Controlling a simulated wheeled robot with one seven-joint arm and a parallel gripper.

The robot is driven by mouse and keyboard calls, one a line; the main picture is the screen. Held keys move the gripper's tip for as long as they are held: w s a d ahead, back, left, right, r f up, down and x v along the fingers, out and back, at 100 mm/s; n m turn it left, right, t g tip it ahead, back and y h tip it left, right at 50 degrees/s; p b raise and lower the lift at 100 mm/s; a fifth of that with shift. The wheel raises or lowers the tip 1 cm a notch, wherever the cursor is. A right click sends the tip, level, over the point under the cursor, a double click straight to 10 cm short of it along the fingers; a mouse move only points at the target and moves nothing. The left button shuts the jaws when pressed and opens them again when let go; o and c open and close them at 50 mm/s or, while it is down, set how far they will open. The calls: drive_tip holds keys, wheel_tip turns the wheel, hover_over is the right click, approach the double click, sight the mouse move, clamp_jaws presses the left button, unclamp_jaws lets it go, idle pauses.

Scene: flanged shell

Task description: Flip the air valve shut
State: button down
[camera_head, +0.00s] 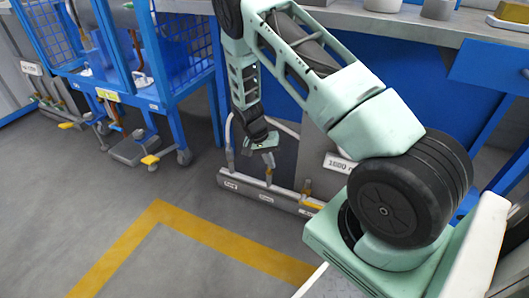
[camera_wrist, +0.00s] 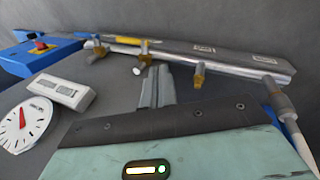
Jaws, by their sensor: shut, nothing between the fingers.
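A grey manifold bar (camera_head: 245,188) lies low at the foot of the workbench and carries several small brass-coloured valves. Its labels are too small to read, so I cannot tell which valve is the air valve. In the wrist view the bar (camera_wrist: 225,68) runs across the top. One valve (camera_wrist: 145,47) there has a stem with a pale end pointing towards the camera, and another valve (camera_wrist: 199,75) stands to its right. A yellow handle (camera_wrist: 125,41) lies along the bar. My gripper (camera_head: 269,165) is shut and empty just above the bar; its fingertips (camera_wrist: 158,70) appear close to the stem. Contact is unclear.
A round gauge (camera_wrist: 23,124) and a white plate (camera_wrist: 60,91) lie left in the wrist view, with a red button (camera_wrist: 40,46) beyond. A hose (camera_wrist: 286,108) rises at right. A blue caged cart (camera_head: 185,60) stands left. The floor (camera_head: 180,210) in front is clear.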

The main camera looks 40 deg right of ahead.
drive_tip(key=shift+w+a+r+n+p, duration=0.15)
drive_tip(key=shift+a+r+p, duration=0.1)
drive_tip(key=shift+a+r, duration=0.4)
drive_tip(key=shift+w+a+r+n+p, duration=0.1)
drive_tip(key=shift+a+r+n+p, duration=0.1)
drive_tip(key=shift+a+r, duration=0.4)
drive_tip(key=shift+d+r, duration=0.15)
drive_tip(key=shift+d, duration=0.05)
drive_tip(key=s+a+r+n+t+y, duration=0.15)
drive_tip(key=a+r+n, duration=0.25)
drive_tip(key=a+r, duration=0.55)
drive_tip(key=s+a+r+n+t+y, duration=0.1)
drive_tip(key=s+a+r+n, duration=0.25)
drive_tip(key=a+r, duration=0.65)
drive_tip(key=s+a+r+n, duration=0.4)
drive_tip(key=s+a+n, duration=0.15)
drive_tip(key=s, duration=0.35)
drive_tip(key=s+a+r+n, duration=0.4)
drive_tip(key=s+a, duration=0.3)
drive_tip(key=s, duration=0.2)
wheel_tip(320, 180, up, 35)
drive_tip(key=s+p, duration=0.1)
drive_tip(key=p, duration=3.4)
drive_tip(key=shift+s+d+f+t, duration=0.15)
drive_tip(key=shift+d+t, duration=0.05)
drive_tip(key=shift+t, duration=0.25)
